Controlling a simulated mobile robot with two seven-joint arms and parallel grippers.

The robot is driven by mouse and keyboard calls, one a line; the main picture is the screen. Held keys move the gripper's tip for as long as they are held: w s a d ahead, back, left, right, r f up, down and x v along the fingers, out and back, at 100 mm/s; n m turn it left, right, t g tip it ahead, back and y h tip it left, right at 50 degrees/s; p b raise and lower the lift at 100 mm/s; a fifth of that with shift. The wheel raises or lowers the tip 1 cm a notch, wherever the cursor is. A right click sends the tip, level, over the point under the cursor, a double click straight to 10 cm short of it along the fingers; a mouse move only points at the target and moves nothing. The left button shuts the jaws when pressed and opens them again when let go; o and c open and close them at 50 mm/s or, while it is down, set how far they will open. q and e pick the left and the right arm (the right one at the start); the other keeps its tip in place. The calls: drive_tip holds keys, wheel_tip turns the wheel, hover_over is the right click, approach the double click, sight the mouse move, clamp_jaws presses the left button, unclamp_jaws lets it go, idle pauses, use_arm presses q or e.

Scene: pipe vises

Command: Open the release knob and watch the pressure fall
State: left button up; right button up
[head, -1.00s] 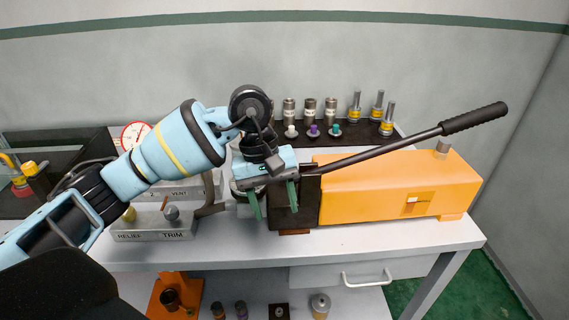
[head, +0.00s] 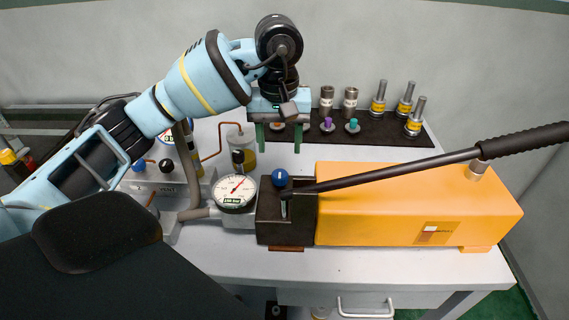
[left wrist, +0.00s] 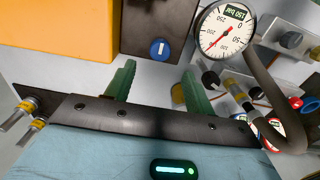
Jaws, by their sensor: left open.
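My right gripper is not in view.
The long black pump handle (head: 420,163) slants up to the right over the orange body. Sockets and yellow-banded fittings (head: 378,98) stand on a dark mat behind. A grey valve block (head: 160,187) with pipes is at left. A clear reservoir (head: 241,150) stands behind the gauge.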

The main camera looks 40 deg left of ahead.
sight(279, 174)
use_arm(q)
drive_tip(key=shift+s+f, duration=0.2)
drive_tip(key=shift+f, duration=0.7)
wheel_tip(279, 174, down, 5)
drive_tip(key=shift+w+r, duration=0.1)
drive_tip(key=shift+r, duration=0.05)
drive_tip(key=shift+w+f, duration=0.1)
drive_tip(key=shift+f, duration=0.55)
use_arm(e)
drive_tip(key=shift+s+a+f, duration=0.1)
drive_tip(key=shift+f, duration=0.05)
use_arm(q)
drive_tip(key=shift+c, duration=0.4)
drive_tip(key=c, duration=0.9)
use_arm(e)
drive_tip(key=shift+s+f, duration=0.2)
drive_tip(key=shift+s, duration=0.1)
